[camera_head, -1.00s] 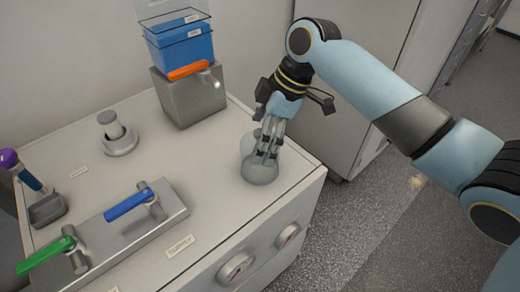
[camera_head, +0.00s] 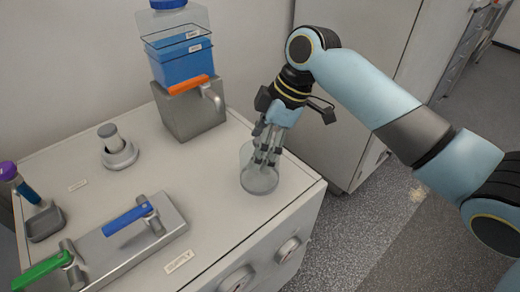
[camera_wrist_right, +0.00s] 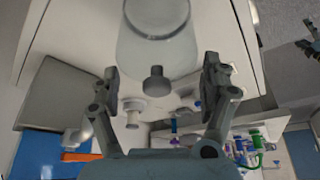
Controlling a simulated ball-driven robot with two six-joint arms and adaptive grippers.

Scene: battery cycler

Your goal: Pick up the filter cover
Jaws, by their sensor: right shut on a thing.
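The filter cover looks like a clear glass jar with a dark knob; in the head view the cover (camera_head: 258,182) is at the bench's right front edge. In the wrist view the cover (camera_wrist_right: 157,45) fills the top middle, its knob toward me. My right gripper (camera_head: 265,158) reaches down onto it from above, shut on it, a finger on each side of the knob in the wrist view. Whether its rim touches the bench I cannot tell. A dark gripper-like part, probably my left gripper (camera_wrist_right: 309,42), shows at the wrist view's right edge, too small to judge.
A steel block with an orange lever (camera_head: 188,85) and blue tank (camera_head: 184,62) stands behind. A steel panel with blue (camera_head: 127,219) and green (camera_head: 42,270) levers is front left. A round fitting (camera_head: 119,153) and a purple-capped tube (camera_head: 8,170) stand left. Bare bench lies between.

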